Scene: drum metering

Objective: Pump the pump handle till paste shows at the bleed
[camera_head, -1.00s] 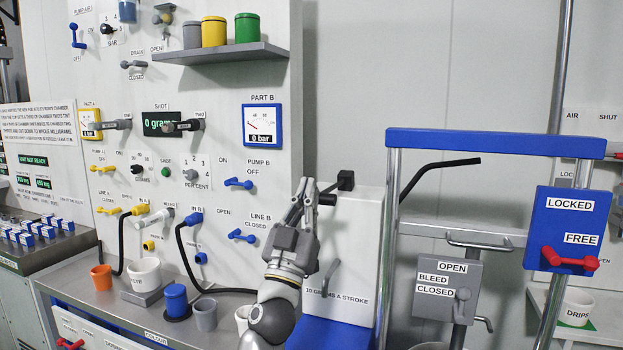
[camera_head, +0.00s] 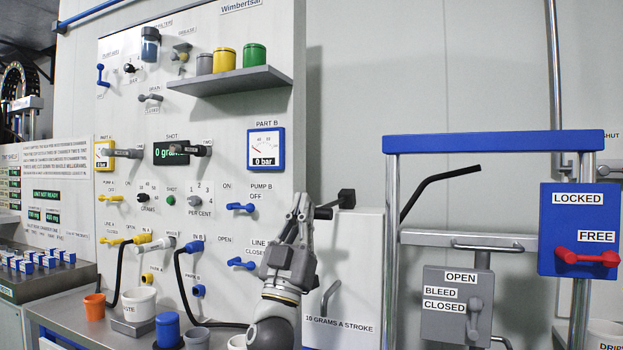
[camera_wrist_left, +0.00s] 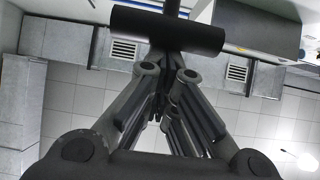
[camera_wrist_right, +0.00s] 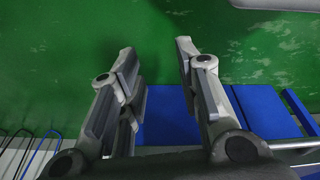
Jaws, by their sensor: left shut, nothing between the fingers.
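The white box labelled "10 GRAMS A STROKE" (camera_head: 345,265) stands right of the wall panel. A black bar with a block on its end (camera_head: 346,199) sits at its top; it seems to be the pump handle. My left gripper (camera_head: 301,202) is upright beside the bar's left end, fingers shut and empty. In the left wrist view a black bar (camera_wrist_left: 168,30) crosses just beyond the fingertips; contact cannot be told. The grey bleed plate (camera_head: 446,290) has a lever (camera_head: 474,318) hanging down by "CLOSED". No paste is visible there. My right gripper (camera_wrist_right: 157,55) is open and empty.
A blue-topped frame (camera_head: 490,142) stands at right, with a blue LOCKED/FREE plate (camera_head: 560,215) and red lever (camera_head: 587,258) at FREE. A black curved lever (camera_head: 440,183) rises behind it. Cups and a blue pot (camera_head: 168,328) stand on the bench left of my left arm.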

